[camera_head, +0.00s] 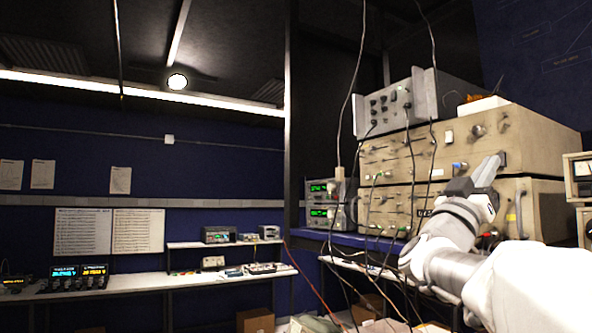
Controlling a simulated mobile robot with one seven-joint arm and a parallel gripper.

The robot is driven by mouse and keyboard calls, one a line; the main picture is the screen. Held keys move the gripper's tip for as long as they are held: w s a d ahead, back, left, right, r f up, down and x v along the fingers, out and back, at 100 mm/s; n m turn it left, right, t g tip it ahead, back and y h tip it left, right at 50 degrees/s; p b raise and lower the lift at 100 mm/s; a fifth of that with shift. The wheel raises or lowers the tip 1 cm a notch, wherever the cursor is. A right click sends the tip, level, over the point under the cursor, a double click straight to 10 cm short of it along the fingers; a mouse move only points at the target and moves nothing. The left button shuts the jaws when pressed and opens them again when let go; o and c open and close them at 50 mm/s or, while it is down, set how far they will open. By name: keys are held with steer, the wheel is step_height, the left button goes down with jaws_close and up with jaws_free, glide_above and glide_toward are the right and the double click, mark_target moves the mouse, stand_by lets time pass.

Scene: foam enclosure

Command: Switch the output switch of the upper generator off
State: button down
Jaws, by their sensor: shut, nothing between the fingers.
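Two wide beige instruments are stacked on the right; I take the upper one (475,128) as the upper generator, with the lower one (400,196) beneath it. The upper front carries knobs, cables, a white rectangular switch (448,136) and a blue-tipped connector (459,167). I cannot tell which part is the output switch or read its position. My gripper (499,159) is shut and empty, at the right part of the upper front, pointing up and right. I cannot tell whether it touches the panel. My arm hides part of the lower generator's front.
A grey instrument (395,103) sits on top of the stack. Black cables (410,165) hang across the fronts. Small units with green displays (319,212) stand left of the stack, and a beige meter unit (581,180) stands at the right edge. Benches line the far wall.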

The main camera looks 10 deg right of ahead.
steer(key=shift+w+d+f, duration=0.1)
steer(key=shift+w+d, duration=0.15)
steer(key=shift+d, duration=0.35)
steer(key=shift+f, duration=0.1)
steer(key=shift+w+d, duration=0.1)
steer(key=shift+d, duration=0.15)
steer(key=shift+b, duration=0.3)
